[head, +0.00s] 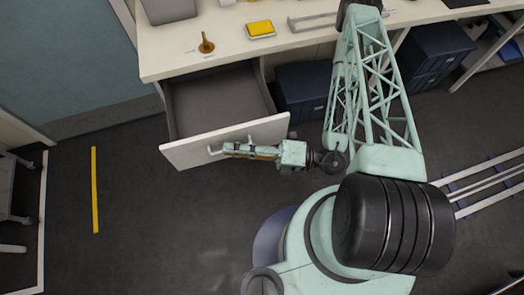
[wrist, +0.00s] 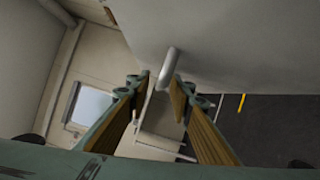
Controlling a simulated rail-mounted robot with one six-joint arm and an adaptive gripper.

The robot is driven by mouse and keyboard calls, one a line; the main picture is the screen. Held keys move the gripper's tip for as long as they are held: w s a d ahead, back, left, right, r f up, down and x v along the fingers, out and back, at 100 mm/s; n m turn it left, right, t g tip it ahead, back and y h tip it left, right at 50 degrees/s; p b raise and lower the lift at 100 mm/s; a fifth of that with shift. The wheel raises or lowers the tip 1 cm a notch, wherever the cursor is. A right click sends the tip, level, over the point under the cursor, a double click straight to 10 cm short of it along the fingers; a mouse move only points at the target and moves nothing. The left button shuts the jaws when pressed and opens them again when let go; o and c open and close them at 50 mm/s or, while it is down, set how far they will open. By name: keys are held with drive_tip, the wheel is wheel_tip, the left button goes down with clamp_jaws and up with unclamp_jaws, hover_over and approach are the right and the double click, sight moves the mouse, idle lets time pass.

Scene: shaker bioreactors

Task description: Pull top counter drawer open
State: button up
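The top counter drawer (head: 182,154) is pulled well out from under the white counter in the head view, and its grey inside looks empty. Its bar handle (wrist: 169,68) shows in the wrist view, and one end of the handle (head: 213,151) shows at the drawer front in the head view. My gripper (head: 228,150) lies along the drawer front at the handle. In the wrist view its fingers (wrist: 161,86) stand apart, with the handle's end between their tips, nearer the right finger. I cannot tell whether a finger touches the handle.
A brown funnel-shaped item (head: 206,45) and a yellow-topped box (head: 260,29) stand on the counter (head: 165,65). Dark blue bins (head: 303,90) sit under the counter right of the drawer. The floor left of the drawer is clear, with a yellow line (head: 95,190).

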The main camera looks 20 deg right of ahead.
drive_tip(key=v, duration=1.1)
drive_tip(key=shift+d, duration=0.2)
idle(1.2)
idle(0.8)
